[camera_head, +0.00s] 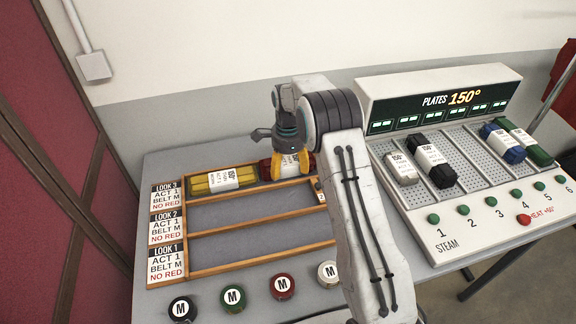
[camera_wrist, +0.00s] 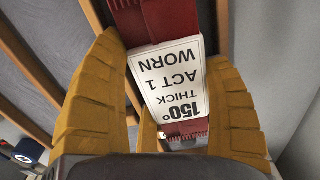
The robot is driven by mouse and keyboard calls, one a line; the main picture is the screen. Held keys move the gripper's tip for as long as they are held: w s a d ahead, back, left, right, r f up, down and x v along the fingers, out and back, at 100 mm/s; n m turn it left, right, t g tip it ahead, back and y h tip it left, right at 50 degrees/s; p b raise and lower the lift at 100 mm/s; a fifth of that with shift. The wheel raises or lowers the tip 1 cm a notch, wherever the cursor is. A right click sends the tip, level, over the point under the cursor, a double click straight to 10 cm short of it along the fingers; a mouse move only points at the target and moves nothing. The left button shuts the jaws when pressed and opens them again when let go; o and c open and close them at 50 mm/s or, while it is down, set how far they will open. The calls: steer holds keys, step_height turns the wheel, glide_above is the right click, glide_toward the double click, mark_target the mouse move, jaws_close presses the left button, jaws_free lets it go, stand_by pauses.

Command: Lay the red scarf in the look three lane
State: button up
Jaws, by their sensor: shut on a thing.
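The red scarf (camera_head: 266,170) is a folded dark red bundle with a white tag. In the wrist view the scarf (camera_wrist: 178,22) lies between my yellow fingers, its tag reading 150°, thick, act 1, worn. My gripper (camera_head: 291,165) is shut on it over the right part of the look three lane (camera_head: 243,188), the back row of the wooden tray. I cannot tell whether the scarf touches the lane floor. The look 3 label (camera_head: 165,196) reads act 1, belt M, no red. My fingers and arm hide part of the scarf.
A yellow bundle (camera_head: 203,184) lies in the left of the same lane. The two front lanes look empty where visible. Several round M pieces (camera_head: 233,298) sit before the tray. At right, the steam plate unit (camera_head: 462,215) bears white, black, blue and green bundles.

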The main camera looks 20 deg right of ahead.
mark_target(288, 163)
steer(key=shift+f, duration=0.1)
steer(key=o, duration=1.3)
steer(key=shift+c, duration=0.2)
step_height(288, 163, up, 12)
steer(key=s+r+n+t, duration=0.1)
steer(key=s+r+n, duration=0.3)
steer(key=s+r, duration=0.35)
steer(key=s+n+t, duration=0.2)
steer(key=s+n, duration=1.2)
steer(key=s, duration=1.3)
steer(key=shift+s+t, duration=0.3)
steer(key=shift+t, duration=0.1)
